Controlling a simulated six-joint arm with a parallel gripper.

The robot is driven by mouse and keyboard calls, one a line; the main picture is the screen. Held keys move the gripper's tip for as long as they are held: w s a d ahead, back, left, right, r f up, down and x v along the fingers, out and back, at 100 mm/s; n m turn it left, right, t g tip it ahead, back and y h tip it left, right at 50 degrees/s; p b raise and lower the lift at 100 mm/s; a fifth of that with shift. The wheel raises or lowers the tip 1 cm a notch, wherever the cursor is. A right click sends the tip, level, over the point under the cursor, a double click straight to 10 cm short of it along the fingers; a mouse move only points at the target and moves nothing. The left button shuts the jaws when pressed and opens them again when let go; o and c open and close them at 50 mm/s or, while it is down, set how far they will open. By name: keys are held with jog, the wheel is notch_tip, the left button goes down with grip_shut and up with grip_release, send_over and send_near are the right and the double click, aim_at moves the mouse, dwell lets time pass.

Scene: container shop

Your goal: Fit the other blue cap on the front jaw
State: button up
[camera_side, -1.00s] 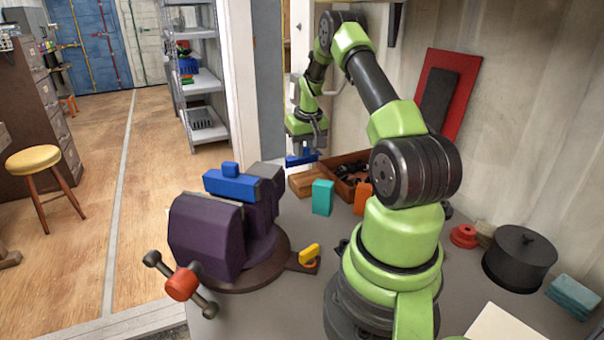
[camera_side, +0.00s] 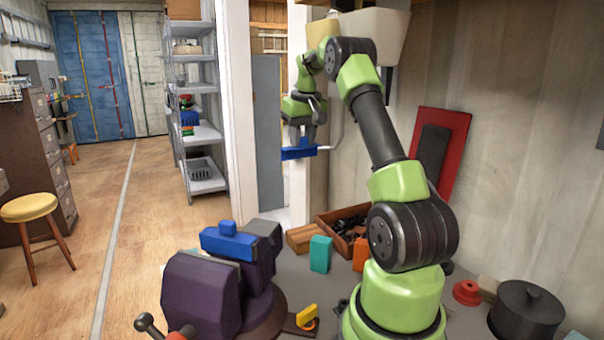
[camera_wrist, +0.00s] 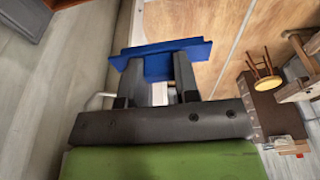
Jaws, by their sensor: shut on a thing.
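A blue cap (camera_side: 297,153) is in my gripper (camera_side: 303,135), raised above the far end of the bench. In the wrist view the cap (camera_wrist: 192,46) lies across the tips of my gripper (camera_wrist: 158,68), whose fingers are shut on its middle block. A purple vise (camera_side: 200,296) stands at the front left of the bench. Another blue cap (camera_side: 228,243) sits on top of the vise, seemingly on its rear jaw. The front jaw's inner face is mostly hidden from this side. My gripper is well behind the vise and above it.
An open wooden box (camera_side: 340,222) with dark parts, a teal block (camera_side: 320,254) and an orange block (camera_side: 361,254) stand behind the vise. A yellow piece (camera_side: 306,316) lies by the vise base. A black pot (camera_side: 526,310) is at the right.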

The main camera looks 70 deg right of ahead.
notch_tip(320, 180, up, 5)
jog(key=shift+r, duration=0.15)
jog(key=w+a+m, duration=0.2)
jog(key=w+a, duration=0.3)
jog(key=a, duration=0.4)
jog(key=m+g, duration=0.2)
jog(key=m, duration=0.5)
send_over(207, 257)
notch_tip(207, 257, down, 4)
jog(key=shift+h, duration=0.3)
jog(key=shift+a+f, duration=0.2)
jog(key=shift+f, duration=2.45)
jog(key=shift+f, duration=1.8)
jog(key=shift+a+f, duration=0.1)
jog(key=shift+a, duration=0.1)
